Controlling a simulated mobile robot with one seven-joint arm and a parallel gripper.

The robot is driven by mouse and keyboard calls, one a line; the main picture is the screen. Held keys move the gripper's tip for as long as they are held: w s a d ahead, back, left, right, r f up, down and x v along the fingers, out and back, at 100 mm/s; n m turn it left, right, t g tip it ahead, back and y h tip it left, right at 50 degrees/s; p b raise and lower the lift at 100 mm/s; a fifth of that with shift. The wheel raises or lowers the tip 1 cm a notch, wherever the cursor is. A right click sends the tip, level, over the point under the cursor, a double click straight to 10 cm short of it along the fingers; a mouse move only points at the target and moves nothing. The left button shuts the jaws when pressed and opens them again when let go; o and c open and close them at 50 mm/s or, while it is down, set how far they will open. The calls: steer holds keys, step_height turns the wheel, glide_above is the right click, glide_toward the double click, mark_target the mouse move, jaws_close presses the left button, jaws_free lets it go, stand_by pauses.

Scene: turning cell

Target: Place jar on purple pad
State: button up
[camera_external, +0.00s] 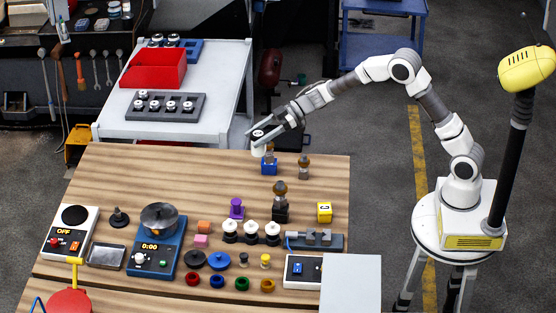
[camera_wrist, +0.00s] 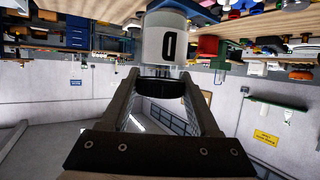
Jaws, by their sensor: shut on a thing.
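My gripper (camera_external: 260,136) is shut on a white jar (camera_external: 258,150), held in the air near the back edge of the wooden table. In the wrist view the jar (camera_wrist: 165,42) has a dark "0" mark, and its dark lid (camera_wrist: 160,86) sits between the fingers of my gripper (camera_wrist: 160,78). I cannot make out a separate purple pad.
A blue block with a brown-topped piece (camera_external: 269,166) stands close below the jar. A dark stand (camera_external: 280,212), a row of white-topped pieces (camera_external: 252,230) and a blue scale (camera_external: 157,250) crowd the front. The table's back left (camera_external: 150,175) is clear. A grey cart (camera_external: 220,110) stands behind.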

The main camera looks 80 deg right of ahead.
steer(key=shift+w+a+f+b, duration=0.3)
steer(key=shift+w+a+f, duration=0.75)
steer(key=shift+a+f, duration=0.75)
steer(key=shift+w+a+f+b, duration=0.25)
steer(key=shift+w+a+f, duration=0.75)
steer(key=shift+a+f, duration=0.75)
steer(key=shift+w+a+f+b, duration=0.3)
steer(key=shift+w+a+f, duration=0.75)
steer(key=shift+a+f, duration=0.75)
steer(key=shift+d, duration=0.1)
steer(key=shift+f, duration=0.15)
steer(key=o, duration=1.4)
steer(key=shift+o, duration=0.2)
